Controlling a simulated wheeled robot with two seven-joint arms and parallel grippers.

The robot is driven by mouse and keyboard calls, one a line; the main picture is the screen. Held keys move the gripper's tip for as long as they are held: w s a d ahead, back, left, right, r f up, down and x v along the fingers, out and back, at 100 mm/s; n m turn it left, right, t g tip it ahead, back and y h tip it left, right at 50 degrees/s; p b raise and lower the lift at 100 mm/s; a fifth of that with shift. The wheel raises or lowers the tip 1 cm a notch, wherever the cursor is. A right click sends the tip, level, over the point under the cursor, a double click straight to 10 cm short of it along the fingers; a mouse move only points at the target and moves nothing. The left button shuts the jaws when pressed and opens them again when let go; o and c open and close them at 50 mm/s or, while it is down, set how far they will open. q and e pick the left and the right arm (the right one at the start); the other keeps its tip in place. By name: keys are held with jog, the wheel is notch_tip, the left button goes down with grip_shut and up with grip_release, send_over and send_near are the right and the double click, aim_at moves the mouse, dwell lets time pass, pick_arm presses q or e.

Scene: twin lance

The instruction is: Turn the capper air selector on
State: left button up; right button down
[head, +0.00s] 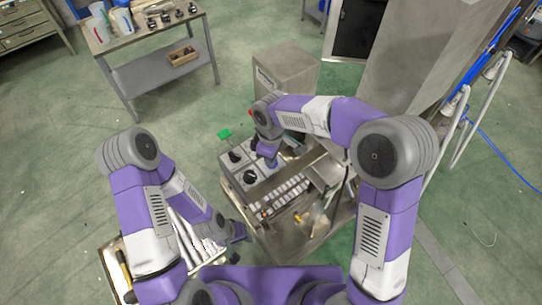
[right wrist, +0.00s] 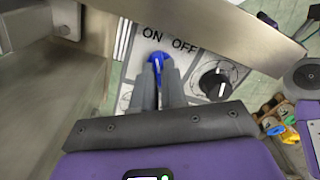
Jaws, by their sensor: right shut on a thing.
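The blue selector knob (right wrist: 158,61) sits on a light panel (right wrist: 196,66) below printed ON and OFF words. My right gripper (right wrist: 160,75) is shut on this knob, with one finger on each side. The knob's top end lies just under ON; the fingers hide its lower part. In the head view my right gripper (head: 269,160) is at the right side of the panel box. My left gripper (head: 237,236) is low, apart from the panel, near the front left edge of the steel machine; its fingers are too small to read.
A black knob (right wrist: 215,83) is right of the blue one. A steel bar (right wrist: 215,30) crosses above the panel. A workbench (head: 140,35) is at the back left. Green floor between is clear.

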jog(key=shift+r, duration=0.1)
jog(key=c, duration=1.2)
grip_release()
notch_tip(320, 180, up, 8)
jog(key=shift+f, duration=0.25)
